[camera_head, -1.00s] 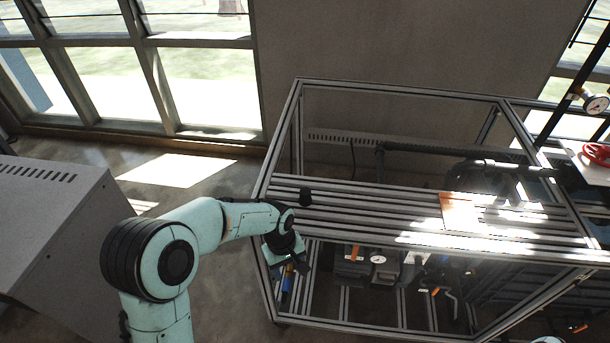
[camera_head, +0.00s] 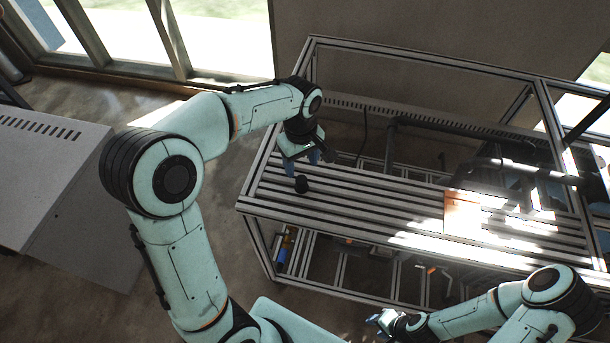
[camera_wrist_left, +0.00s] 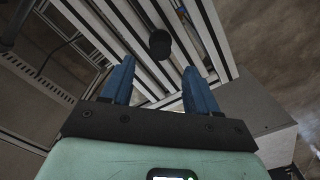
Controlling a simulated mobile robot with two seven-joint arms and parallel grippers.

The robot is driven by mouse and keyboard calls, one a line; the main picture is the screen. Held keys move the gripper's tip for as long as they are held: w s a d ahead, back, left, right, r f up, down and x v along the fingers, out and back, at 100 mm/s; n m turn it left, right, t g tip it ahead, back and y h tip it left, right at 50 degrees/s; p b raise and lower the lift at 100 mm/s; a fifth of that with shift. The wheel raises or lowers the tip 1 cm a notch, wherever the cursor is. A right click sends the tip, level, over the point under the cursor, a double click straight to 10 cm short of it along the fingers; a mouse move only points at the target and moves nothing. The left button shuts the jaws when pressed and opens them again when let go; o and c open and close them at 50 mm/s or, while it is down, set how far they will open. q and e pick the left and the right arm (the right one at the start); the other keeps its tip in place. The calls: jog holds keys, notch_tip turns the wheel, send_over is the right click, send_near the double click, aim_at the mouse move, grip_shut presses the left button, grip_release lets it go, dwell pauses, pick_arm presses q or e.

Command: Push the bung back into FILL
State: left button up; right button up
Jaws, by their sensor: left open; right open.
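A small black round piece (camera_head: 301,185), which looks like the bung, stands on the slatted top of the metal frame bench, near its left end. It also shows in the left wrist view (camera_wrist_left: 159,45), just beyond the fingertips and between their lines. My left gripper (camera_head: 303,161) is open and empty, just behind the black piece in the head view; its blue fingers also show in the left wrist view (camera_wrist_left: 158,68). My right gripper (camera_head: 376,319) is open at the bottom of the head view, in front of the bench. I cannot make out anything marked FILL.
The slatted bench top (camera_head: 370,205) is mostly clear. A copper-coloured plate (camera_head: 462,214) lies on its right part amid bright sun patches. Pipes run behind it, and parts sit on the lower level. A grey vented cabinet (camera_head: 45,190) stands at the left.

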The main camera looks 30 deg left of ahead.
aim_at(301, 181)
pick_arm(q)
jog(key=f+b, duration=0.1)
jog(key=f, duration=0.4)
jog(key=f+b, duration=0.1)
jog(key=f, duration=0.1)
jog(key=shift+s+f+b, duration=0.15)
jog(key=shift+s+b, duration=0.1)
jog(key=shift+b, duration=0.1)
jog(key=shift+f, duration=0.35)
jog(key=shift+w+f+b, duration=0.2)
jog(key=shift+f+b, duration=0.2)
jog(key=shift+f, duration=0.15)
pick_arm(e)
jog(key=s+f, duration=0.4)
jog(key=s, duration=0.1)
jog(key=shift+f+g, duration=0.3)
jog(key=shift+f, duration=0.1)
pick_arm(q)
grip_shut()
